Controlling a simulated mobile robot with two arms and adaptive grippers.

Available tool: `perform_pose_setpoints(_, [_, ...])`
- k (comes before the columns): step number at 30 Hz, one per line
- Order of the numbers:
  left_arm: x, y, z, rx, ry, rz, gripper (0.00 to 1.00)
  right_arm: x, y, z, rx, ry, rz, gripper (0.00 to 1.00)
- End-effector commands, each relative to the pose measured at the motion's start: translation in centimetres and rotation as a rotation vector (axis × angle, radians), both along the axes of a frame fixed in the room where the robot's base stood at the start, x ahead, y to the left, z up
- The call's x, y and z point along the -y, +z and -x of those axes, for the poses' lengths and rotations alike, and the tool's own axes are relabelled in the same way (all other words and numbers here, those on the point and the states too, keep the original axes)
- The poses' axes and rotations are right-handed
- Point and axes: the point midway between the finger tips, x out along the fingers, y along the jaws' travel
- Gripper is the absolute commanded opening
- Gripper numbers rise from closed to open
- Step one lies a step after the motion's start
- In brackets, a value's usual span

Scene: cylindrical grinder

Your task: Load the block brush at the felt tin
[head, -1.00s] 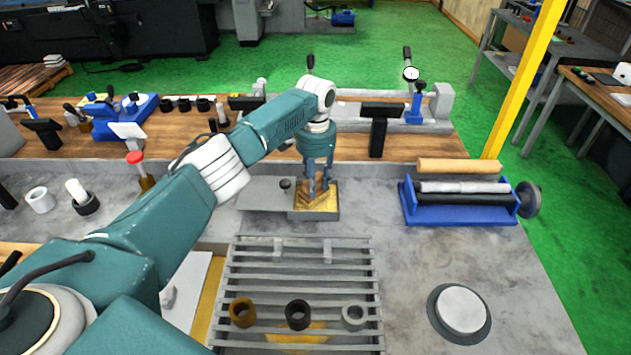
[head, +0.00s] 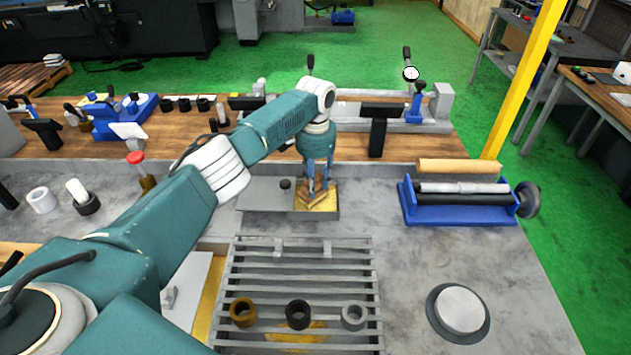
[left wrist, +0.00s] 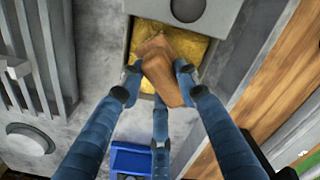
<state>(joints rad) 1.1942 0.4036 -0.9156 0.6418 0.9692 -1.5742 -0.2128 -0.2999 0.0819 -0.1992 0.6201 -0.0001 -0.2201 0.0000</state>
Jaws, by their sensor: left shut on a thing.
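My left gripper (head: 318,187) reaches down over the felt tin and is shut on the wooden block brush (head: 316,200). In the left wrist view the brush (left wrist: 165,72) sits tilted between the blue fingers of the gripper (left wrist: 160,85). The felt tin (head: 331,207) is a shallow grey tray with a yellow felt pad; its grey lid with a dark knob (head: 285,184) lies to the left. The brush is over the yellow felt (left wrist: 201,50); whether its underside touches the felt cannot be told. My right gripper is not in view.
A slatted grey rack (head: 300,262) with three rings stands in front of the tin. A blue roller stand (head: 462,214) is at the right, with a round grey disc (head: 460,308) nearer. Grey bench is bare between tin and roller stand.

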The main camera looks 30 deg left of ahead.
Motion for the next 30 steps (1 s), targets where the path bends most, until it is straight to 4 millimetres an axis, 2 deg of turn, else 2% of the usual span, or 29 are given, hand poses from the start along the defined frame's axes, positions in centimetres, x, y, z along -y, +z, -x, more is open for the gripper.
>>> perform_pose_setpoints(3, [0.0, 1.3, 0.0, 0.001, 0.000, 0.000, 0.11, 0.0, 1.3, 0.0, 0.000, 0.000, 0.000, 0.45])
perform_pose_setpoints(22, [0.0, 6.5, -0.1, 0.004, -0.001, 0.000, 0.11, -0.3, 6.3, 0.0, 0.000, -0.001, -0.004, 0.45])
perform_pose_setpoints(30, [0.0, 6.8, -0.1, 0.003, -0.001, 0.000, 0.11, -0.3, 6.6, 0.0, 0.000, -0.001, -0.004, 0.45])
